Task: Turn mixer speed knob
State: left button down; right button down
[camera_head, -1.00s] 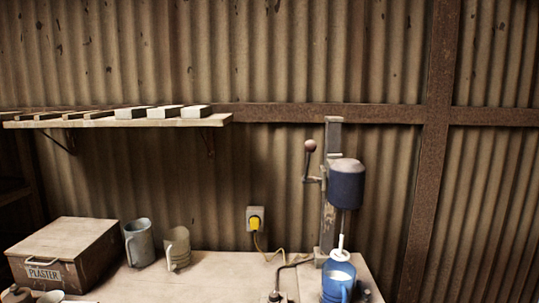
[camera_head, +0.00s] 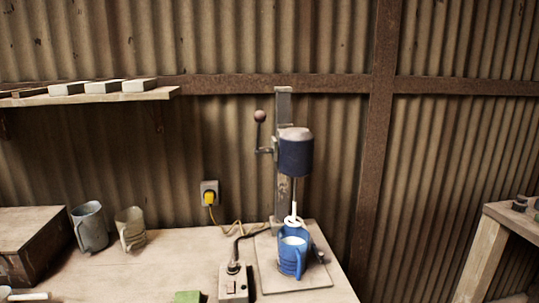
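The mixer (camera_head: 295,152) stands on the bench against the corrugated wall. It has a dark blue motor head on an upright post and a lever with a round brown ball at its left. A small control box (camera_head: 234,287) with a switch and a cable sits at the front left of the base plate. I cannot make out a speed knob clearly. Neither of my grippers is in view.
A yellow plug (camera_head: 209,197) is in the wall socket, its cord running to the mixer. A green block (camera_head: 187,297) lies at the front edge. Another wooden stand (camera_head: 490,240) is at right.

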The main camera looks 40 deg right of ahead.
aim_at(232, 268)
jog(key=z, duration=1.3)
